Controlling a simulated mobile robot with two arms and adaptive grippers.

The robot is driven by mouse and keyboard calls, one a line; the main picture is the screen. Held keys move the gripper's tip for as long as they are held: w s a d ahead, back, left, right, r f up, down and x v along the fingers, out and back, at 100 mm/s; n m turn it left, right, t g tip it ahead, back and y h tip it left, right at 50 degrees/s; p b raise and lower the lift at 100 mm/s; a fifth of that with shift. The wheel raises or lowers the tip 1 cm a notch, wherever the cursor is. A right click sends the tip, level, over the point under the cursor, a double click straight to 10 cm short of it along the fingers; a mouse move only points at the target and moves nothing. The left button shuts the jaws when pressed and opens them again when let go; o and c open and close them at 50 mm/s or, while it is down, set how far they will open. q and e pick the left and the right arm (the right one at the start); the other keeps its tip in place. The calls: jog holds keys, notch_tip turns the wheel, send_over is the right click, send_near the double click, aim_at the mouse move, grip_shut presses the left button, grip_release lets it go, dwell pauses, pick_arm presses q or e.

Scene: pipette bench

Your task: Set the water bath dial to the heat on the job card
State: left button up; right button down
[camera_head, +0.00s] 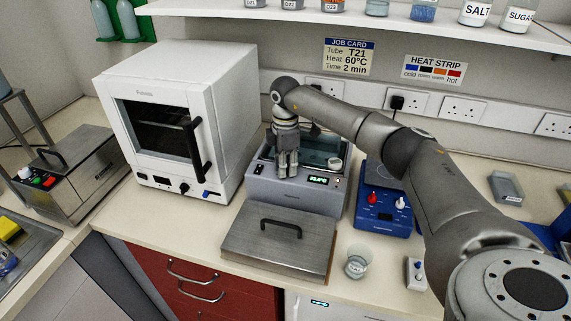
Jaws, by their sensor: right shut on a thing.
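The water bath (262,190) is a grey box with its top open and water inside. A small green display (318,180) glows on its front; its digits are too small to read surely. My right gripper (287,172) points down at the bath's front edge, left of the display. It is shut on the dial, which its fingers hide. The job card (348,57) on the wall reads Tube T21, Heat 60°C, Time 2 min. My left gripper is out of view.
A steel lid (262,248) with a black handle lies before the bath. A beaker (358,262) stands right of it. A white oven (205,75) stands left of the bath, and a blue device (378,212) with red and white knobs stands right. A shelf (400,14) hangs above.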

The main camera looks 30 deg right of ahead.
jog(key=shift+w+d+r+m, duration=0.1)
jog(key=shift+r+m, duration=0.05)
jog(key=shift+m, duration=0.15)
jog(key=c, duration=1.2)
grip_release()
notch_tip(320, 180, up, 12)
